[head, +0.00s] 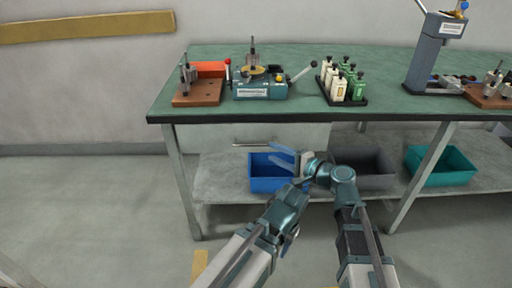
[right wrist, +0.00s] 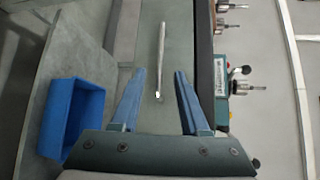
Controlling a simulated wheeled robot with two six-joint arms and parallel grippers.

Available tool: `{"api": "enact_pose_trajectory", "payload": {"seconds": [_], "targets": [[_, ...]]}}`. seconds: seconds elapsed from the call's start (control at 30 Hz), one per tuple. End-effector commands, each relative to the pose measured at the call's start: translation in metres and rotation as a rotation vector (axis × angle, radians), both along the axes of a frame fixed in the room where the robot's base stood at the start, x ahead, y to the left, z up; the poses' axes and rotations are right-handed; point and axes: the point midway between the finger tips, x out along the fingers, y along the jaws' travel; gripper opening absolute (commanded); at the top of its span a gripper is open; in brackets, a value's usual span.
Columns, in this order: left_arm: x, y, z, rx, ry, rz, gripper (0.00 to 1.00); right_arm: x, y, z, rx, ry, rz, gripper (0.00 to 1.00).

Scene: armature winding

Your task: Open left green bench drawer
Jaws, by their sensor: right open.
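The left bench drawer has a pale grey-green front (head: 215,137) under the green bench top and looks shut. Its bar handle (head: 253,145) shows left of my right gripper (head: 277,155) in the head view. In the right wrist view, the handle (right wrist: 162,45) runs lengthwise ahead of the open blue fingers of my right gripper (right wrist: 160,72), lined up with the gap between them. The gap is empty near me; whether the fingertips reach around the handle I cannot tell. The drawer front (right wrist: 185,45) fills the middle there.
The bench top (head: 300,108) holds fixtures, a small teal machine (head: 260,88) and a tray of bottles (head: 343,97). On the lower shelf (head: 222,175) stand a blue bin (head: 268,183), a dark bin and a teal bin (head: 440,178). A bench leg (head: 182,185) stands at left.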

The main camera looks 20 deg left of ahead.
Motion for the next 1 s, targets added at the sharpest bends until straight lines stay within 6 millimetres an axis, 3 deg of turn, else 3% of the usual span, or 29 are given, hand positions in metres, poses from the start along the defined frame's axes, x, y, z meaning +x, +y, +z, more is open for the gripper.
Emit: {"api": "enact_pose_trajectory", "payload": {"seconds": [0.2, 0.43, 0.93, 1.0], "targets": [[0.000, 0.000, -0.008, -0.001, 0.000, -0.001, 0.50, 0.024, 0.041, -0.008, 0.000, -0.001, 0.002, 0.45], [0.000, 0.000, -0.012, -0.002, 0.000, -0.002, 0.50, 0.037, 0.068, -0.012, 0.000, 0.000, 0.001, 0.45], [0.000, 0.000, -0.013, -0.002, 0.000, -0.003, 0.50, 0.042, 0.078, -0.013, 0.000, -0.001, 0.000, 0.45], [0.000, 0.000, -0.013, -0.002, 0.000, -0.003, 0.50, 0.042, 0.077, -0.013, 0.000, -0.001, 0.000, 0.32]]}}
